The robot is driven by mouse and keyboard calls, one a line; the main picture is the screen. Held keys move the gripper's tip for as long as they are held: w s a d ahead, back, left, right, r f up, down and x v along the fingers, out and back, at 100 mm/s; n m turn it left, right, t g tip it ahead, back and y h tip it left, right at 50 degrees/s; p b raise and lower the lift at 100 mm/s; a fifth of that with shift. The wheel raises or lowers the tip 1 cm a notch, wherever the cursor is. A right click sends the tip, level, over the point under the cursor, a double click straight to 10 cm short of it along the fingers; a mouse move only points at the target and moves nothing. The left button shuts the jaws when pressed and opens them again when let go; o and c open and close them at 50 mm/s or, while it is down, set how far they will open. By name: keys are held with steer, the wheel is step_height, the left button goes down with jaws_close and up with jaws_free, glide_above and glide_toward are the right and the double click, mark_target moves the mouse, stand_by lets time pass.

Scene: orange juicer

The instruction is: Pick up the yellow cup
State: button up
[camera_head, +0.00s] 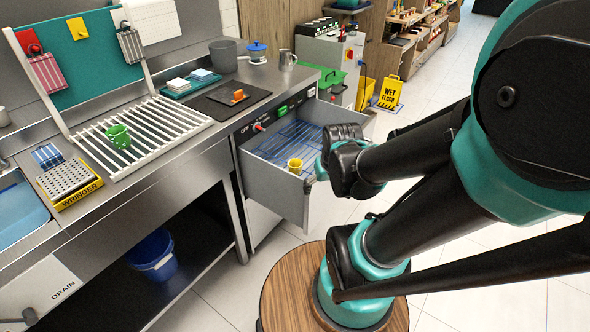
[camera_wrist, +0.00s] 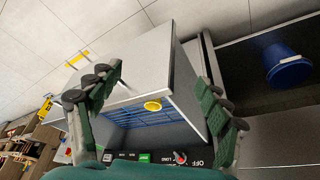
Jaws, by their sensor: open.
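The yellow cup (camera_head: 295,166) sits inside the open drawer (camera_head: 268,186), near its front wall, on a blue wire rack (camera_head: 290,142). In the wrist view the cup (camera_wrist: 153,105) appears between the fingers, farther off, with its open rim facing the camera. My gripper (camera_wrist: 160,76) is open and empty, with its two green-and-black fingers spread wide on either side of the view. The cup and fingers look apart. In the head view my arm's end is close to the right of the cup, and its fingers are not clearly visible.
The drawer's walls (camera_wrist: 184,82) stand around the cup. A blue bucket (camera_head: 152,254) stands below the counter. A wet-floor sign (camera_head: 390,92) stands farther back on the tiles.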

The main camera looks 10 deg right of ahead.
steer(key=w+a+r+n+g, duration=0.1)
steer(key=w+r+n, duration=0.1)
steer(key=w+n, duration=0.45)
steer(key=w+a+r+n+g, duration=0.1)
steer(key=w+r+n, duration=0.15)
steer(key=w, duration=0.75)
steer(key=n+g+h, duration=0.2)
steer(key=n, duration=0.7)
glide_toward(295, 163)
steer(key=f, duration=0.2)
steer(key=s+d+f, duration=0.1)
steer(key=f, duration=0.2)
steer(key=s+f, duration=0.1)
steer(key=f, duration=0.2)
steer(key=shift+s+d, duration=0.2)
steer(key=c, duration=1.2)
steer(key=shift+r, duration=0.1)
steer(key=shift+c, duration=0.2)
